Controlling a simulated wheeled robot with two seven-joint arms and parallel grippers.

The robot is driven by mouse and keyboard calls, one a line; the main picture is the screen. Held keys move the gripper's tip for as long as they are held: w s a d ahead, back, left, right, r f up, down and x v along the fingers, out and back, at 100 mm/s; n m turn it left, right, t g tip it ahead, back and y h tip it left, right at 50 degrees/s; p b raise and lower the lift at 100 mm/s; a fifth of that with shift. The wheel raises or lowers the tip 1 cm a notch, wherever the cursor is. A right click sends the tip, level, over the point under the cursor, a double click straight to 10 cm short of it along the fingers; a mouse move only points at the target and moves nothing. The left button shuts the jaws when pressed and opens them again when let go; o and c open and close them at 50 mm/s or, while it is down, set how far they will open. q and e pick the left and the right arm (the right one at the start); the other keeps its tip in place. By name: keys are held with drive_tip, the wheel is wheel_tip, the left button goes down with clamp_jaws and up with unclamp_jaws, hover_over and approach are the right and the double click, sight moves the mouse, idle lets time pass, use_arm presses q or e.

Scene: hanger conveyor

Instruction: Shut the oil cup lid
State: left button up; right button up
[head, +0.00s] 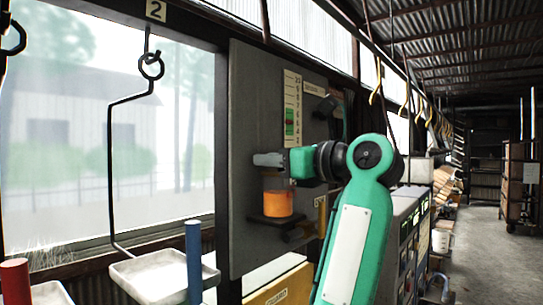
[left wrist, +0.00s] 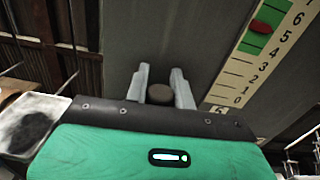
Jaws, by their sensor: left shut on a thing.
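The oil cup (head: 278,204) shows orange in the head view, on a dark ledge on the grey wall panel. A pale grey section sits on top of the orange part, just below my left gripper (head: 265,160). In the left wrist view my left gripper (left wrist: 160,78) has its two grey fingers on either side of a round dark piece (left wrist: 160,94), which appears to be the oil cup lid or its knob. The gripper is shut on it. The lid's exact angle is hidden by the gripper. My right gripper is in neither view.
A numbered scale (head: 292,110) with a green band is on the panel (head: 257,90) above the cup. A hanger with a white tray (head: 160,275), a blue post (head: 194,262) and a red post (head: 15,282) stand at the left. The aisle at right is clear.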

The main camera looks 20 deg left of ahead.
use_arm(q)
drive_tip(key=shift+w+f+m, duration=0.1)
drive_tip(key=shift+f+m, duration=0.1)
drive_tip(key=shift+m, duration=0.2)
drive_tip(key=o, duration=1)
drive_tip(key=shift+c, duration=0.2)
drive_tip(key=p+v, duration=1)
drive_tip(key=v, duration=0.4)
drive_tip(key=shift+w+a, duration=0.1)
